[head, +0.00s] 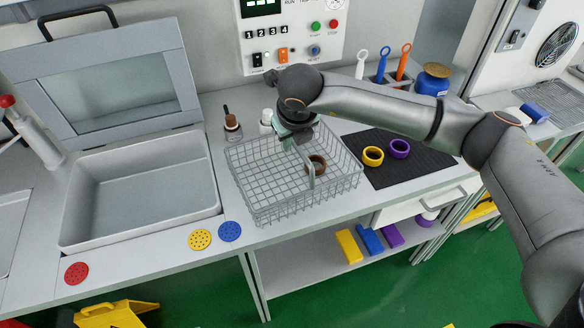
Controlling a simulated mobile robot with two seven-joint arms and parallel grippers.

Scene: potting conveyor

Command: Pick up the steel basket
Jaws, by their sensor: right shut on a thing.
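The steel basket (342,186) is an open wire-mesh basket on the counter, left of the dark mat. I cannot tell whether the basket's bottom touches the counter. My left gripper is not in view.
A dark mat (432,169) with a yellow ring (373,156) and a purple ring (399,148) lies right of the basket. A dropper bottle (232,125) and white bottle (266,121) stand behind the basket.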

